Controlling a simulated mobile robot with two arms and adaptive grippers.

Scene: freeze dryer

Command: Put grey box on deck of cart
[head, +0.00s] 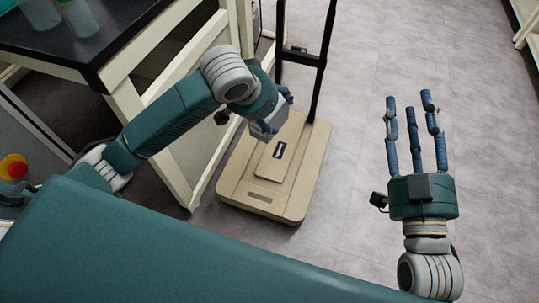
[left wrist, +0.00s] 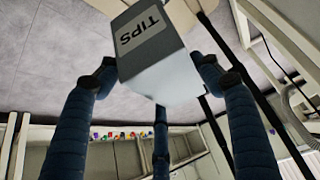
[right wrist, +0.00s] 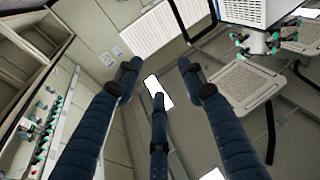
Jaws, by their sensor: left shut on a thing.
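The grey box (left wrist: 152,55) carries a "TIPS" label and sits between the blue fingers of my left gripper in the left wrist view. In the head view my left gripper (head: 272,118) is shut on the box (head: 261,131), which is mostly hidden by the hand. The cart's beige deck (head: 240,192) lies on the floor side below it, and the box overlaps its far part in the picture. I cannot tell whether the box touches the deck. My right gripper (head: 409,105) is open and empty, to the right of the cart.
The cart has a tall black handle frame (head: 324,70) at its far side. A black-topped bench (head: 85,45) with cream legs stands left of the cart, with cups on it. A red button (head: 13,166) shows at far left. The grey floor right of the cart is clear.

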